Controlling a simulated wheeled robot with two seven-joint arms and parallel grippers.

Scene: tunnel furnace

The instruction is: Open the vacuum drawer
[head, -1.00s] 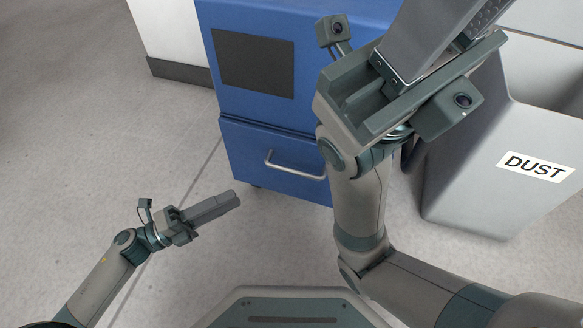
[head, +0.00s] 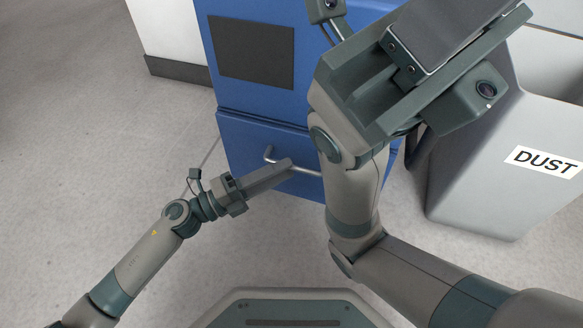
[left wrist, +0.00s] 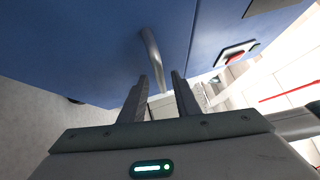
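The blue drawer front (head: 243,148) is the lower panel of the blue cabinet and looks closed. Its silver bar handle (head: 269,152) is partly covered by my left gripper (head: 290,164), which reaches in from the left. In the left wrist view the two fingers of my left gripper (left wrist: 159,82) are apart. The handle (left wrist: 150,48) shows in the gap between them, running away from the camera; I cannot tell whether it touches a finger. My right gripper (head: 440,30) is large and raised at the upper right, its fingertips cut off by the frame.
A grey bin labelled DUST (head: 475,165) stands right of the cabinet. A dark panel (head: 252,52) is on the cabinet's upper front (head: 300,105). Open grey floor (head: 80,150) lies to the left. A red button (left wrist: 235,55) shows in the left wrist view.

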